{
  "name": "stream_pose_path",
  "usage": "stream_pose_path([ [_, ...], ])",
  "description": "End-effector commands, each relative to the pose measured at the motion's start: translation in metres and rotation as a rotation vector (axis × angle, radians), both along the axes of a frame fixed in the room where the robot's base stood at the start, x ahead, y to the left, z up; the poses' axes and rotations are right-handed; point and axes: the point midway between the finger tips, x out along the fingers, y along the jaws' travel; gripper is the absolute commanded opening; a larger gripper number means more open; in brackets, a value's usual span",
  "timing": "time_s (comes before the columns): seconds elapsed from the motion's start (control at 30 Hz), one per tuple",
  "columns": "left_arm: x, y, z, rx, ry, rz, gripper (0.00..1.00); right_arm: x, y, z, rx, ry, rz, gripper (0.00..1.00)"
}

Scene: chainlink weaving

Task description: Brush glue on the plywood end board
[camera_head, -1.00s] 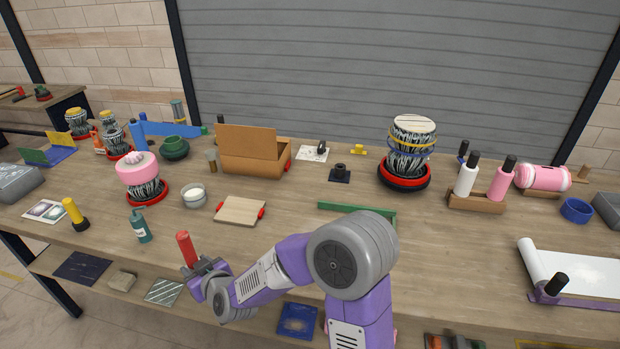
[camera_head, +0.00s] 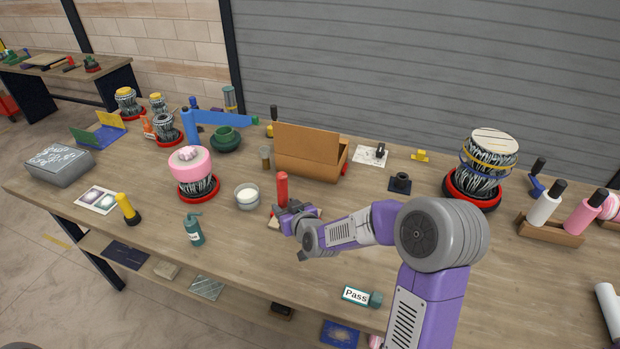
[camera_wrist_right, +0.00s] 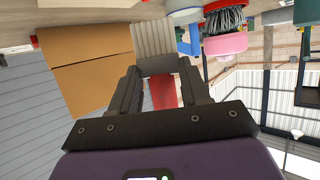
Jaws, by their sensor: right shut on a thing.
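My right gripper (camera_head: 285,208) is shut on a red handle (camera_head: 282,187), which stands upright above the fingers. In the wrist view the red handle (camera_wrist_right: 163,92) sits between the two fingers, with a pale ribbed piece (camera_wrist_right: 153,38) past it; I cannot tell whether this is bristles. The gripper is at the plywood board (camera_head: 273,223), which it mostly hides; whether anything touches the board cannot be seen. A bowl with white contents (camera_head: 247,195) stands just left of the gripper. My left gripper is not in view.
A brown open box (camera_head: 310,155) stands behind the gripper. A pink-topped drum (camera_head: 192,175), a teal bottle (camera_head: 194,230) and a yellow-handled tool (camera_head: 127,208) stand to the left. A Pass sign (camera_head: 355,294) lies near the front edge. The front left tabletop is mostly clear.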

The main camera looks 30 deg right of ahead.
Motion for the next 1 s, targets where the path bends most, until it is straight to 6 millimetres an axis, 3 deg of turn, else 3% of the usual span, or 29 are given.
stream_pose_path([
  [0.03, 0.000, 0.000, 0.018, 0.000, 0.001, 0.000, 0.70, 0.000, -0.022, 0.014, -0.002, 0.002, -0.019, 0.15],
  [0.1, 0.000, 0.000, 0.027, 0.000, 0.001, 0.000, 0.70, -0.001, -0.043, 0.021, -0.006, 0.005, -0.027, 0.15],
  [0.3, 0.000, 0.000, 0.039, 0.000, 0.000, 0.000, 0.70, -0.004, -0.078, 0.028, -0.015, 0.016, -0.043, 0.15],
  [0.57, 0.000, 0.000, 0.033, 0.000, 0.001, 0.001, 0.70, -0.005, -0.081, 0.015, -0.016, 0.019, -0.044, 0.15],
  [1.0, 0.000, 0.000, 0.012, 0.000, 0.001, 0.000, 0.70, -0.005, -0.081, -0.030, -0.016, 0.018, -0.044, 0.15],
])
